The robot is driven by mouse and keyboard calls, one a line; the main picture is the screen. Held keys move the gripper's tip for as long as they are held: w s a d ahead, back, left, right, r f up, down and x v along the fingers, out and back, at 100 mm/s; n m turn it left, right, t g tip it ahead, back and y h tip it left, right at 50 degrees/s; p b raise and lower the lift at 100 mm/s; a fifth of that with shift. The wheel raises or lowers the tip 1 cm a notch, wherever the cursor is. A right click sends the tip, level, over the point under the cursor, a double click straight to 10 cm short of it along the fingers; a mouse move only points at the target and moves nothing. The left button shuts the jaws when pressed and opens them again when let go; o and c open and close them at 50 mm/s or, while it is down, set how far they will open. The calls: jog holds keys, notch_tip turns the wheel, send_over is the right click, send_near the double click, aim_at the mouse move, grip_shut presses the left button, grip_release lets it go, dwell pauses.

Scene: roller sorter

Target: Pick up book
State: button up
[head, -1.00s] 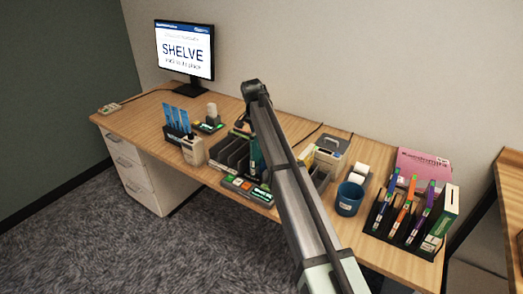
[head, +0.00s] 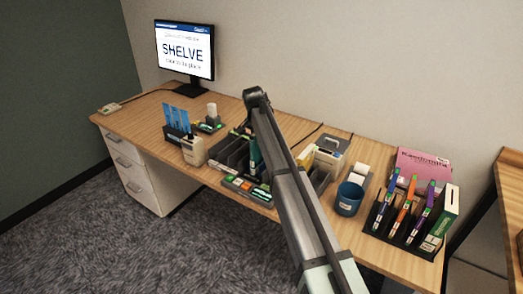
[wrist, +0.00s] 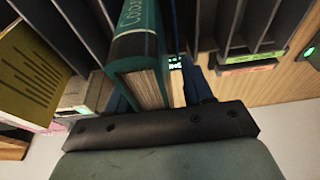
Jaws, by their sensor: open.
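A teal book (head: 255,154) stands upright in the dark slotted rack (head: 229,154) in the middle of the desk. In the wrist view the book (wrist: 137,38) shows its lettered spine and pale page edges close in front of my gripper (wrist: 157,93). My gripper is open, with a blue finger to each side of the book's near end. I cannot tell whether either finger touches it. In the head view my arm hides the gripper and part of the rack.
A card holder (head: 176,134) and a monitor (head: 185,50) are left. The front left desktop is clear.

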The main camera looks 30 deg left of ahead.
dwell(0.3)
grip_shut()
dwell(0.3)
dwell(0.3)
